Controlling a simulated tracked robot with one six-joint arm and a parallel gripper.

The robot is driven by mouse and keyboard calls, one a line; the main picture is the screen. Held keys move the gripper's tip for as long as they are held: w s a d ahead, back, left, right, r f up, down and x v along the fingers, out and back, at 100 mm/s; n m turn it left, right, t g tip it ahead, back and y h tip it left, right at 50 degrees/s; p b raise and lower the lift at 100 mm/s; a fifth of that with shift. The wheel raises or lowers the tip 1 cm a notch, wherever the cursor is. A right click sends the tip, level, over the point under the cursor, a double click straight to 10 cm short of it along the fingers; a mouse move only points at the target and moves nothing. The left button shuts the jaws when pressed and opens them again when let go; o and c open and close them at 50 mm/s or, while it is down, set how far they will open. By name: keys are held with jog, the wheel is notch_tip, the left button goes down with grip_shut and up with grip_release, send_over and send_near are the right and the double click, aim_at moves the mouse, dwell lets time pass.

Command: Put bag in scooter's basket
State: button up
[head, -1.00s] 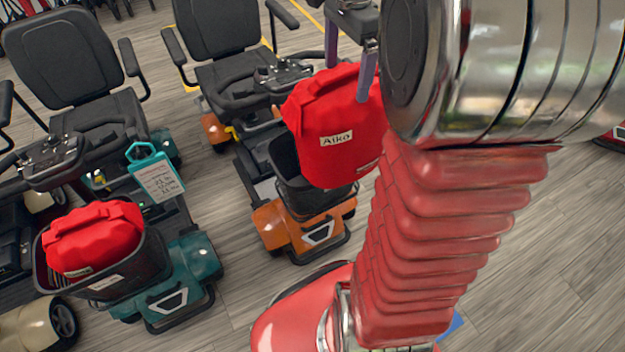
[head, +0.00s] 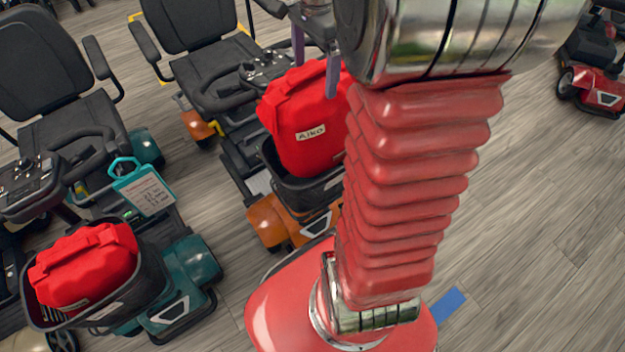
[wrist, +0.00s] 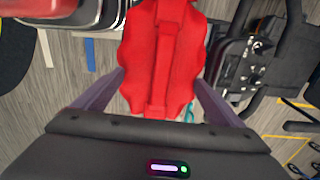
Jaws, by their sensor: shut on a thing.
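A red bag (head: 305,125) with a white "Aiko" label stands upright at the black basket (head: 318,190) of the orange scooter (head: 270,222). The bag's lower end is at the basket's rim and seems to be partly inside; how deep I cannot tell. My gripper (head: 316,80) has purple fingers at the top of the bag and is shut on it. In the wrist view the bag (wrist: 162,60) lies between the fingers of my gripper (wrist: 160,85). My arm hides the right side of the bag and basket.
A teal scooter (head: 190,265) stands to the left; its basket (head: 140,290) holds another red bag (head: 85,265). A teal tag (head: 143,188) hangs on that scooter. A red scooter (head: 597,85) is at the far right. Open wooden floor (head: 530,210) lies to the right.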

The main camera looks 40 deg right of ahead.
jog(key=shift+s+d, duration=0.1)
jog(key=shift+f, duration=0.15)
jog(key=shift+c, duration=0.2)
notch_tip(320, 180, down, 14)
dwell(0.4)
jog(key=shift+f, duration=1.85)
jog(key=o, duration=1.5)
jog(key=shift+f, duration=0.1)
jog(key=shift+o, duration=0.6)
